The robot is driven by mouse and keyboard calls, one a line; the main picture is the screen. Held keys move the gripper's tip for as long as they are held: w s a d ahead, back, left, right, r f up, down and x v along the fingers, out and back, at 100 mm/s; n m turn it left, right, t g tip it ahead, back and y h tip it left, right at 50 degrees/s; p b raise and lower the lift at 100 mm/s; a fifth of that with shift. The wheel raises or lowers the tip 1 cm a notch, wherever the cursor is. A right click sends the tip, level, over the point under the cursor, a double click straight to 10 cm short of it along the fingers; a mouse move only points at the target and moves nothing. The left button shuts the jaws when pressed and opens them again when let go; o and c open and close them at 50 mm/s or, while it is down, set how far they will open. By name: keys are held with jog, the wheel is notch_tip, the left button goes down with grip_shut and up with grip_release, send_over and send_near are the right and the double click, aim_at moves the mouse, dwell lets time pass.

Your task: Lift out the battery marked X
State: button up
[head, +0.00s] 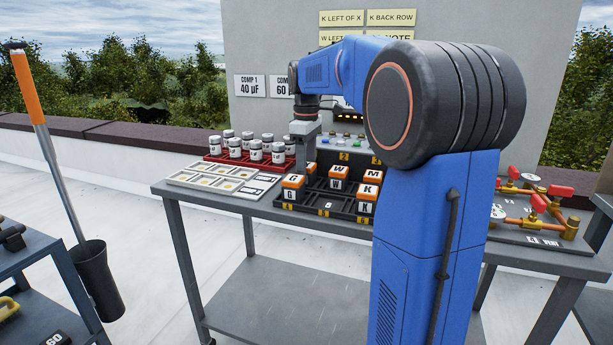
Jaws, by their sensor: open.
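A black battery tray (327,207) stands on the grey table, with orange-topped, white-faced batteries in it. I read G (292,182) at the left, W (339,172) in the middle and M or K (371,177) at the right; further G, W and K faces show. No face that I can read shows X; my arm may hide some of the tray. My gripper (304,155) is open and points down over the tray's back left, by an orange-topped battery (311,168) whose letter is hidden. I see nothing held, though the fingertips are small.
A red rack of white jars (254,150) and a pale tray (222,180) stand left of the batteries. Red-handled valves (539,203) stand at the right. Yellow notes (343,18) on the wall read K LEFT OF X and K BACK ROW; others are partly covered by my arm.

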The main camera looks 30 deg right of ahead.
jog(key=shift+f, duration=0.3)
jog(key=shift+c, duration=0.7)
jog(key=c, duration=0.9)
jog(key=shift+r, duration=0.1)
